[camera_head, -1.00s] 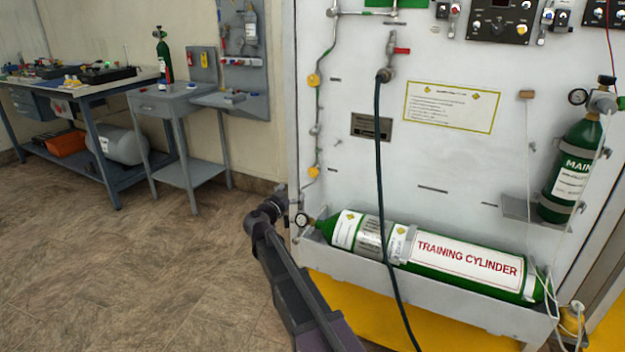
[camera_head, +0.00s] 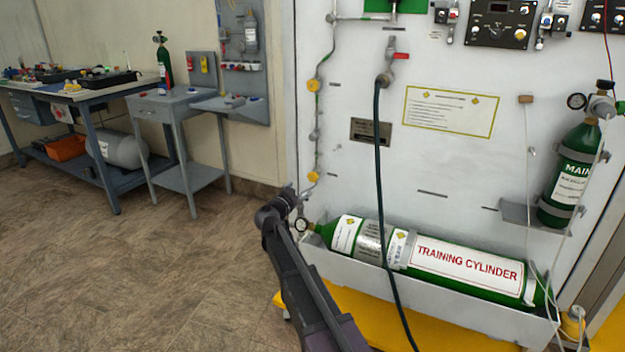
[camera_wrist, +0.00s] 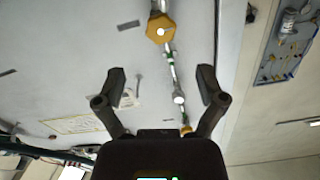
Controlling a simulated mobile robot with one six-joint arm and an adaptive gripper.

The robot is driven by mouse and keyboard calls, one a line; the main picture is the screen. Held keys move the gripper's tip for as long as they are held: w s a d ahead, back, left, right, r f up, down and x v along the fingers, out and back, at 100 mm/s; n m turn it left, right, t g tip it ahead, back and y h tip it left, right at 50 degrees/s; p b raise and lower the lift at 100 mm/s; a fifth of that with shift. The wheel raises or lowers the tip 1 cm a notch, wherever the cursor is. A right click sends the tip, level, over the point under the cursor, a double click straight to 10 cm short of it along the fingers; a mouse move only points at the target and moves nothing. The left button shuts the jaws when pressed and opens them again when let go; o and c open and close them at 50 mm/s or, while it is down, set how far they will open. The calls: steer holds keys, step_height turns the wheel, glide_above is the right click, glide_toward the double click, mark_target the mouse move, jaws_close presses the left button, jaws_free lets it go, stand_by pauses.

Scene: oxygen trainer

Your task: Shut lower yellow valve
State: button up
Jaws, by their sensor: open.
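The lower yellow valve (camera_head: 313,176) sits on the thin vertical pipe at the left of the white panel. It also shows large in the wrist view, as a yellow hexagonal knob (camera_wrist: 160,28) at the top, beyond my fingertips. My gripper (camera_wrist: 161,75) is open and empty, its two fingers spread either side of the pipe line in the picture, apart from the valve. In the head view my arm's end is low and left of the valve; the fingers are hard to make out there. The upper yellow valve (camera_head: 313,86) is higher on the same pipe, and small in the wrist view (camera_wrist: 186,131).
A pressure gauge (camera_head: 301,224) is close to my arm's end. The green training cylinder (camera_head: 465,263) lies in a tray at the panel's foot. A dark hose (camera_head: 378,160) hangs down the panel. Open floor lies left, before the workbench (camera_head: 105,92).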

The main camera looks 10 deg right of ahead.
mark_target(312, 177)
steer(key=x, duration=0.8)
steer(key=shift+w+d, duration=0.2)
steer(key=shift+w, duration=0.05)
steer(key=c, duration=1.1)
steer(key=shift+d, duration=0.35)
steer(key=shift+a, duration=0.25)
